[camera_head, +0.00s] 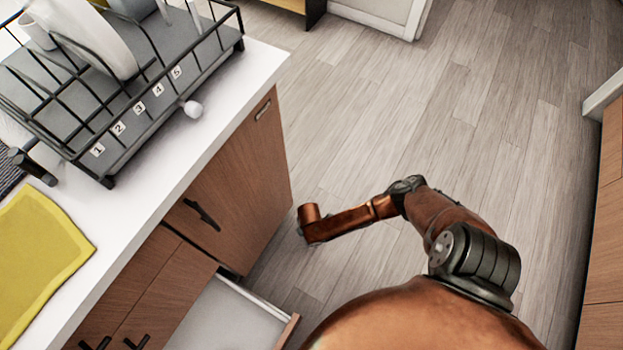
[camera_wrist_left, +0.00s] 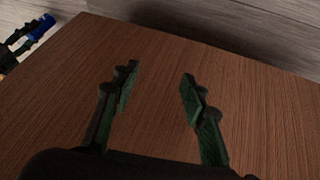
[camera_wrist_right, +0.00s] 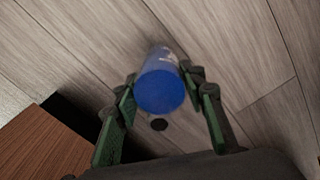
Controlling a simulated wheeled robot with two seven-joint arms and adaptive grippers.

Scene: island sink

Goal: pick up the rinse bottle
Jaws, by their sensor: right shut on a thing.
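The rinse bottle appears as a blue cylinder (camera_wrist_right: 162,92) between the fingers of my right gripper (camera_wrist_right: 159,76) in the right wrist view. My right gripper is shut on it, with wooden floor behind. A blue object, apparently the same bottle (camera_wrist_left: 41,27), shows at the upper left of the left wrist view, beside dark gripper parts. My left gripper (camera_wrist_left: 156,80) is open and empty, its fingers apart in front of a brown wooden panel (camera_wrist_left: 225,75). In the head view, neither gripper nor the bottle shows.
A white counter (camera_head: 225,105) carries a black dish rack (camera_head: 130,135) with numbered labels and dishes, and a yellow cloth (camera_head: 40,255). Below are wooden cabinets (camera_head: 235,190) and an open drawer (camera_head: 225,318). Clear floor (camera_head: 390,110) lies to the right.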

